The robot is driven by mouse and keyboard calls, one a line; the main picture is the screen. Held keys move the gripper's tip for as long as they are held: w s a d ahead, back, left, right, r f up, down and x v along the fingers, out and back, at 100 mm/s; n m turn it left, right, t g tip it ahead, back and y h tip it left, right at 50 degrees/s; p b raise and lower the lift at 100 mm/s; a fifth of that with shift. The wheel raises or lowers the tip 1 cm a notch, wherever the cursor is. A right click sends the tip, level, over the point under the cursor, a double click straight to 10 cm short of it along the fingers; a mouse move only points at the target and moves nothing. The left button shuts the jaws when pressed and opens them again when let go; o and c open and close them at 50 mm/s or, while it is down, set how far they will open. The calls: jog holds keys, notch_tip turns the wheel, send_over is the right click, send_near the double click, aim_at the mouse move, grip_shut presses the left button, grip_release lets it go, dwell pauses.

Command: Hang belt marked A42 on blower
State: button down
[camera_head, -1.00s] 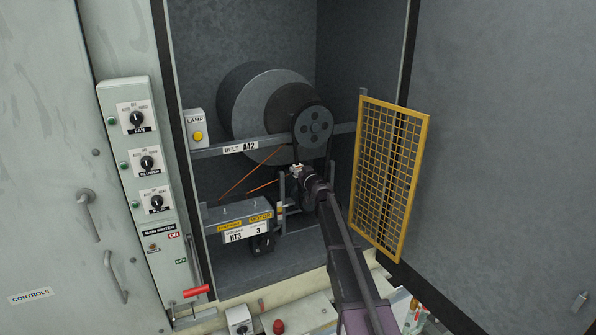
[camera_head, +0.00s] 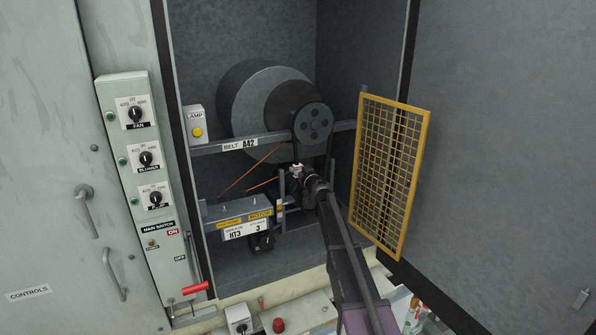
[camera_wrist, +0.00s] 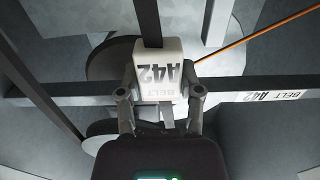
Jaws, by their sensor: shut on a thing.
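My gripper (camera_wrist: 157,103) is shut on the white tag (camera_wrist: 158,70) of the belt, which reads A42 in the wrist view. The dark belt band (camera_wrist: 148,22) runs up from the tag. In the head view the gripper (camera_head: 297,172) is just below the blower pulley (camera_head: 313,124), a grey disc with several holes. The big blower drum (camera_head: 245,95) is behind it. A dark strand shows between gripper and pulley, but I cannot tell whether the belt sits on the pulley's rim. A label (camera_head: 240,145) on the crossbar reads BELT A42.
The yellow mesh guard (camera_head: 390,175) stands open right of the arm. The motor box (camera_head: 240,222) is at lower left, with an orange cord (camera_head: 245,172) above it. A lamp box (camera_head: 195,125) and control panel (camera_head: 135,140) are on the left.

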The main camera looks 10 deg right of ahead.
jog(key=shift+c, duration=0.9)
grip_release()
jog(key=v, duration=1.2)
